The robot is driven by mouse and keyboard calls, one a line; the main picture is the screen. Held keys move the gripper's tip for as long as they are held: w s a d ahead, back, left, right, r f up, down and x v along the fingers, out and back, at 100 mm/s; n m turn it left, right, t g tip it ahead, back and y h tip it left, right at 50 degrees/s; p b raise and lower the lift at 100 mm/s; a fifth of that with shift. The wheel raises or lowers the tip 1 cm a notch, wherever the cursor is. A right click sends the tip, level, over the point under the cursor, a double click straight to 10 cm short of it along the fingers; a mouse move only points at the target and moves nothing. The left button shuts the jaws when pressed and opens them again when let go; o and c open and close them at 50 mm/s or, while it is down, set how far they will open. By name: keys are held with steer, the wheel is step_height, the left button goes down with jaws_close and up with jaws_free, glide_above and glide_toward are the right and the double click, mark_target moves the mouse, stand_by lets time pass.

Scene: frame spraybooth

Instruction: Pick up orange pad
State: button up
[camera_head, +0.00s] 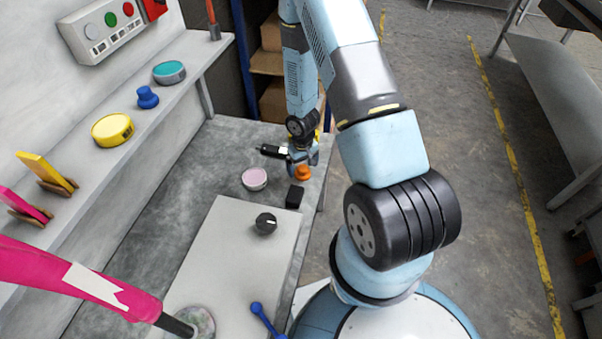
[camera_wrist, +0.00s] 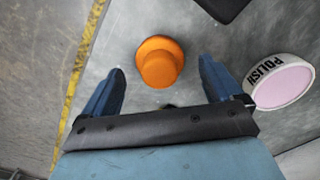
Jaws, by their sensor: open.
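The orange pad (camera_head: 303,173) is a small round piece with a knob on top. It stands on the grey table near its right edge, beside a black block. In the wrist view the orange pad (camera_wrist: 158,63) sits just beyond and between my two blue fingertips. My gripper (camera_head: 300,160) is over the pad in the head view and partly covers it. In the wrist view my gripper (camera_wrist: 160,78) is open and empty, with a finger on each side. I cannot tell the exact height of the fingertips above the table.
A tub marked POLISH (camera_wrist: 282,82) stands close to my right finger; it also shows in the head view (camera_head: 255,179). The black block (camera_head: 295,196) is near the pad. A white board (camera_head: 235,245) with a black knob (camera_head: 266,223) lies nearer. The table edge drops off to the right.

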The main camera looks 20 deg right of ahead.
steer(key=shift+f, duration=1.15)
steer(key=shift+c, duration=0.4)
steer(key=c, duration=1.1)
